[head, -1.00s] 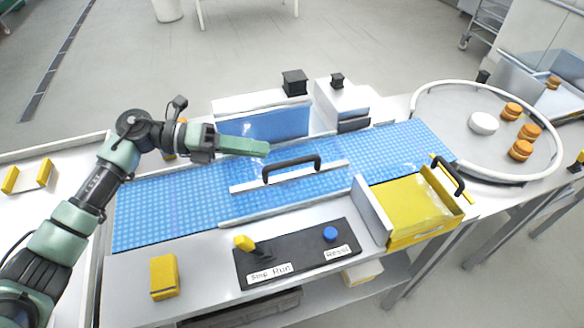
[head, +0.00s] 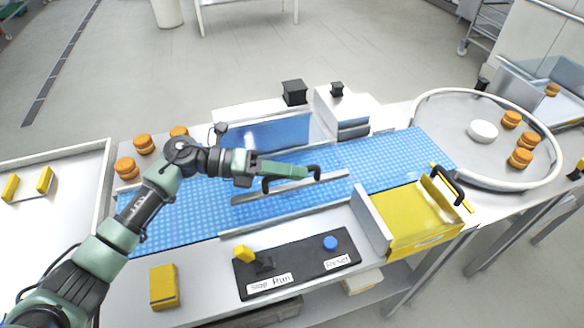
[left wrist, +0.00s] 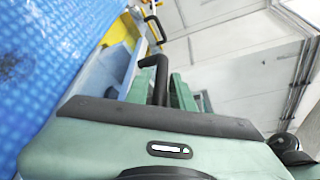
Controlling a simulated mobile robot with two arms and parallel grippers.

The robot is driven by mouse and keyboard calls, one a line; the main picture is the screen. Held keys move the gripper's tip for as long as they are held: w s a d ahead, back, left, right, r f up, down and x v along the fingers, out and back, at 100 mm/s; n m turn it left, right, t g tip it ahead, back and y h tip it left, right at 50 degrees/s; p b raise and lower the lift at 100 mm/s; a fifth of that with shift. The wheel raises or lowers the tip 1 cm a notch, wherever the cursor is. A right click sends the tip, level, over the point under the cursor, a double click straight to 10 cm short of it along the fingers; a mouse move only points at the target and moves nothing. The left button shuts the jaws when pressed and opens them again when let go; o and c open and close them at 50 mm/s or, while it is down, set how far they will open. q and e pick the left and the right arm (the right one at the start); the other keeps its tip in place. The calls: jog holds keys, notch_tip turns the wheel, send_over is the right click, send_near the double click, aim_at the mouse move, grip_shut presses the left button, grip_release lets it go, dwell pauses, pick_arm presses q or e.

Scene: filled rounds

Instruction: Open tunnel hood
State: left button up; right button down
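The tunnel hood (head: 338,179) is a clear cover over the blue conveyor, with a pale front edge and a black bar handle (head: 268,186). It looks down. My left gripper (head: 308,171) reaches across the handle from the left and hides its middle; both handle ends show. In the left wrist view the handle (left wrist: 160,82) runs between the two green fingers of my left gripper (left wrist: 163,90). The gap around it is narrow, and I cannot tell if the fingers press on it. My right gripper is not in view.
A control board (head: 297,265) with a yellow lever and blue button lies in front. A yellow tray (head: 415,218) with its own black handle stands at the right. More orange rounds (head: 143,144) stand at the left.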

pick_arm(q)
grip_shut()
dwell(1.4)
